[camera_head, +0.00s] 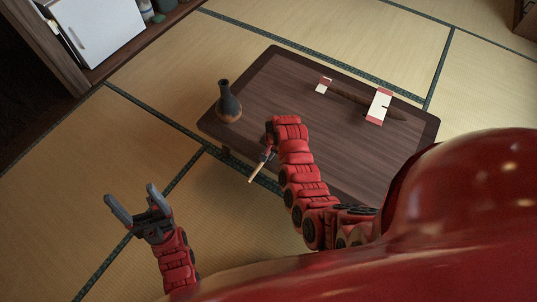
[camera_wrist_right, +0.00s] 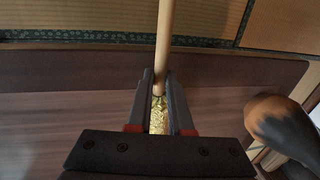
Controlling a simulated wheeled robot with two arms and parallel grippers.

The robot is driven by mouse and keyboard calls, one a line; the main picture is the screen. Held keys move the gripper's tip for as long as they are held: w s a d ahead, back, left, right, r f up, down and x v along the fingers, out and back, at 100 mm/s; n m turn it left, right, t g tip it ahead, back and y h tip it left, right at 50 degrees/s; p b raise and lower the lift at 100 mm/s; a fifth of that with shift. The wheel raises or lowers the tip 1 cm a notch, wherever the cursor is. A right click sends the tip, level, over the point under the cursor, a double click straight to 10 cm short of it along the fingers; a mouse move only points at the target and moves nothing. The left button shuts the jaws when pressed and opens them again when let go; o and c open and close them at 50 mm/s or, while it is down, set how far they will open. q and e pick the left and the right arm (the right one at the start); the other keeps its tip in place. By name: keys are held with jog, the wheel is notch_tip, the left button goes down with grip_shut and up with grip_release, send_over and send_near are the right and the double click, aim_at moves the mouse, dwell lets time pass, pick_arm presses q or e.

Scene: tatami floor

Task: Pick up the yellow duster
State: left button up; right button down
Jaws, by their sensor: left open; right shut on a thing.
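The yellow duster shows in the right wrist view as a pale wooden handle (camera_wrist_right: 165,40) with a gold-yellow part (camera_wrist_right: 158,118) between the fingers. In the head view its pale handle (camera_head: 257,172) sticks out past the table's near left edge. My right gripper (camera_head: 267,155) is shut on the duster over that side of the table; the wrist view shows its two dark fingers (camera_wrist_right: 160,100) on either side of it. The far end of the duster is hidden by the gripper. My left gripper (camera_head: 133,208) is open and empty above the tatami, left of the table.
The low dark wooden table (camera_head: 285,85) carries a dark vase with a brown base (camera_head: 229,104), close to my right gripper; it also shows in the wrist view (camera_wrist_right: 285,125). A long brown object (camera_head: 350,97) with red and white pieces lies further back. A white-doored cabinet (camera_head: 95,30) stands upper left.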

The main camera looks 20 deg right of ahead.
notch_tip(320, 180, up, 2)
jog(key=shift+w+r, duration=0.1)
jog(key=shift+r, duration=0.05)
jog(key=s+a+p, duration=0.2)
jog(key=s+a, duration=0.7)
jog(key=s, duration=0.4)
jog(key=shift+a+r, duration=0.3)
jog(key=shift+r, duration=0.1)
jog(key=s+d+b, duration=0.1)
jog(key=d+b, duration=0.2)
jog(key=d, duration=0.2)
jog(key=w+d, duration=0.1)
jog(key=w, duration=0.3)
jog(key=w+d+f+b, duration=0.1)
jog(key=w+d, duration=0.1)
jog(key=w, duration=0.3)
jog(key=w+d+b, duration=0.1)
jog(key=w, duration=0.3)
jog(key=shift+w+d+f, duration=0.15)
jog(key=shift+w+d, duration=0.05)
jog(key=shift+w, duration=0.15)
jog(key=shift+f+b, duration=0.6)
jog(key=shift+f, duration=1.1)
